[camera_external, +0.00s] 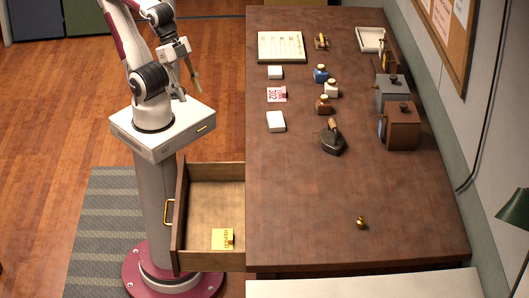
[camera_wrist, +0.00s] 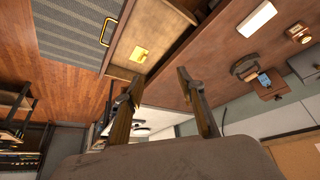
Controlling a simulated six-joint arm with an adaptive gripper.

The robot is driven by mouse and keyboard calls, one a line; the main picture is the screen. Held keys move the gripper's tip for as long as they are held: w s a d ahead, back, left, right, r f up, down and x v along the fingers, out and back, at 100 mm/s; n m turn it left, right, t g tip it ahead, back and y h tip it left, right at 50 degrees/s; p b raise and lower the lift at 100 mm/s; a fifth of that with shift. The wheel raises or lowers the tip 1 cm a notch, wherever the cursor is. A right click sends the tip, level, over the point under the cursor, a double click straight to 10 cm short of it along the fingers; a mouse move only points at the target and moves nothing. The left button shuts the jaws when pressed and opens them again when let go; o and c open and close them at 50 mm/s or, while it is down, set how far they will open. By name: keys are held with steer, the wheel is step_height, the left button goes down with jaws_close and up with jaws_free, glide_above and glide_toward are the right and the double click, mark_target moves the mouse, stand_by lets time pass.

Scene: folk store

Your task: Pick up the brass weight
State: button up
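A small brass weight (camera_external: 361,223) stands upright on the dark wooden table (camera_external: 410,195), near its front end and right of the middle. I cannot make it out in the wrist view. My gripper (camera_external: 191,82) is raised left of the table's far half, well away from the weight. In the wrist view my gripper (camera_wrist: 160,85) has its two fingers spread apart with nothing between them, so it is open and empty.
A dark iron (camera_external: 332,138), ink bottles (camera_external: 321,74) and brown and grey boxes (camera_external: 403,126) stand farther back. The table around the weight is clear.

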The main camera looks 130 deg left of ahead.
steer(key=shift+w, duration=0.1)
steer(key=w+d+r+n+t+h, duration=0.1)
steer(key=w+d+t, duration=0.1)
steer(key=w, duration=1.5)
steer(key=w+d+r+t, duration=0.1)
steer(key=w+t, duration=0.2)
steer(key=w, duration=1.5)
steer(key=w+a+f+n+y, duration=0.1)
steer(key=w+a+f+y, duration=0.1)
steer(key=w+f, duration=0.4)
steer(key=w+a+f+n+t+y, duration=0.1)
steer(key=w+a+f+y, duration=0.1)
steer(key=w+a+f, duration=0.2)
steer(key=w+a+f+n+y, duration=0.1)
steer(key=w+a+f+y, duration=0.1)
steer(key=w+f, duration=0.8)
steer(key=shift+w+a+n+t, duration=0.35)
steer(key=shift+a+n+t, duration=0.05)
steer(key=shift+a, duration=0.3)
steer(key=shift+w+a+f+y, duration=0.1)
steer(key=shift+a+f+y, duration=0.15)
steer(key=shift+f+y, duration=0.2)
